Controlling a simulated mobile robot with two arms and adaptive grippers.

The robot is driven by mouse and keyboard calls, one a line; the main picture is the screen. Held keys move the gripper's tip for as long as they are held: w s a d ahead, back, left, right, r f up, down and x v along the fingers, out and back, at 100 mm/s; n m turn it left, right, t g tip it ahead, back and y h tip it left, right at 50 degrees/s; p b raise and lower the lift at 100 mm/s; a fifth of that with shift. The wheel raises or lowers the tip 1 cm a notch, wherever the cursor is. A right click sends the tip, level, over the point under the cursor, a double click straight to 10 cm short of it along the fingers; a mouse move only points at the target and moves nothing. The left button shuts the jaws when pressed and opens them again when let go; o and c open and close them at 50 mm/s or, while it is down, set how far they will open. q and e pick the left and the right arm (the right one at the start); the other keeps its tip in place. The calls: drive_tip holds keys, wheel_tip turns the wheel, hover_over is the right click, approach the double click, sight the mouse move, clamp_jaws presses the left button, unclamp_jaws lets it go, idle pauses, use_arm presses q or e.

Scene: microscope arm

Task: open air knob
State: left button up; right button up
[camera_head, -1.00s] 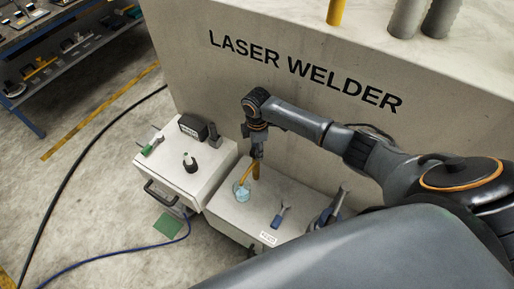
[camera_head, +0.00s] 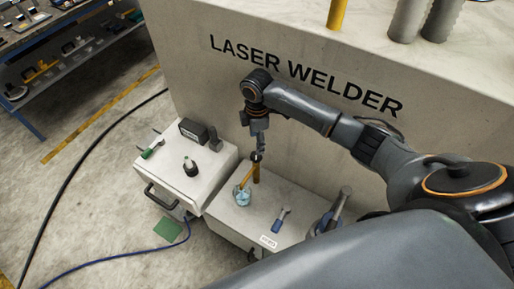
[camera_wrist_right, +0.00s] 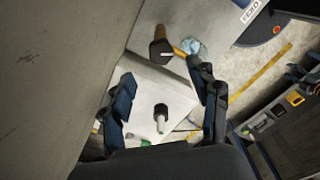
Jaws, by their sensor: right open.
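No part is marked as the air knob, so I cannot tell for sure which one it is. A yellow pipe piece with a dark head (camera_wrist_right: 162,50) stands by a light-blue clear cup (camera_head: 241,195) on the right white cabinet (camera_head: 226,216). A black upright knob-like part (camera_head: 190,167) stands on the left white cabinet (camera_head: 165,175); a black part with a pale, green-tipped end (camera_wrist_right: 161,115) shows in the wrist view. My right gripper (camera_head: 258,148) is above the yellow piece, its fingers (camera_wrist_right: 168,95) apart and empty. My left gripper is out of view.
The grey wall marked LASER WELDER (camera_head: 305,75) rises behind the cabinets, close to my right arm. A black box (camera_head: 193,131), a small blue-handled part (camera_head: 281,219) and a larger lever (camera_head: 333,213) stand on the cabinets. Hoses lie on the floor at left.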

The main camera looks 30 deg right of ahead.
drive_tip(key=shift+r, duration=2.4)
